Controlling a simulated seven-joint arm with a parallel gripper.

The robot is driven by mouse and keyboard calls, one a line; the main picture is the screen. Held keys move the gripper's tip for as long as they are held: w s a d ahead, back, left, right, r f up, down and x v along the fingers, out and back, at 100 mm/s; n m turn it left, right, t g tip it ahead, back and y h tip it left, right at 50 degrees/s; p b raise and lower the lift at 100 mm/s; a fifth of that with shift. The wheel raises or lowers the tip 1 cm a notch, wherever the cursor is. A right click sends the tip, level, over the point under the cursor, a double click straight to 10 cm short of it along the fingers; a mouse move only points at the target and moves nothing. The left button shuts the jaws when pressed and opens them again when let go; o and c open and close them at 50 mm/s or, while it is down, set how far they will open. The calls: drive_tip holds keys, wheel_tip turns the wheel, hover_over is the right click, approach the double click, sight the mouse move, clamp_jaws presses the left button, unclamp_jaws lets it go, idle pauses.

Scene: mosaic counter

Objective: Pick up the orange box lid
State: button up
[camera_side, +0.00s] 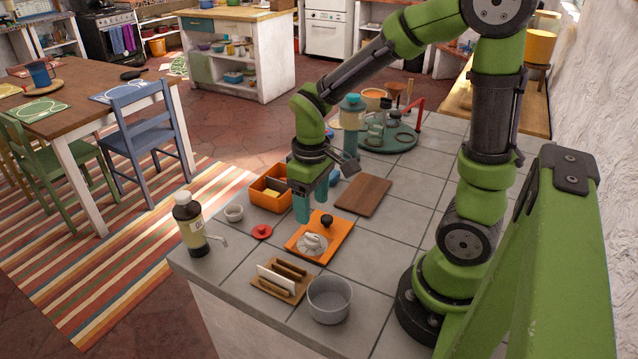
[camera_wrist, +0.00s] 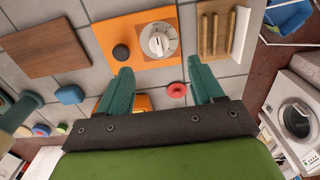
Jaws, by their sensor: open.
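The orange lid (camera_side: 342,232) is a flat orange panel lying on the grey tiled counter, with a black knob (camera_side: 327,221) near one end. A white dial-like piece (camera_side: 312,243) sits on it. The lid (camera_wrist: 108,34), knob (camera_wrist: 120,52) and dial (camera_wrist: 158,40) also show in the wrist view. In the wrist view my gripper (camera_wrist: 160,72) is below the lid.
A wooden board (camera_side: 363,195) lies to the right. A wooden rack (camera_side: 278,282) and grey pot (camera_side: 330,300) are in front. A green tray (camera_side: 388,146) is behind.

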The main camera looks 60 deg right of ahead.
sight(313, 236)
wheel_tip(313, 236, down, 10)
drive_tip(key=shift+d+r, duration=0.1)
drive_tip(key=shift+r, duration=0.15)
drive_tip(key=c, duration=1.2)
drive_tip(key=shift+r, duration=0.1)
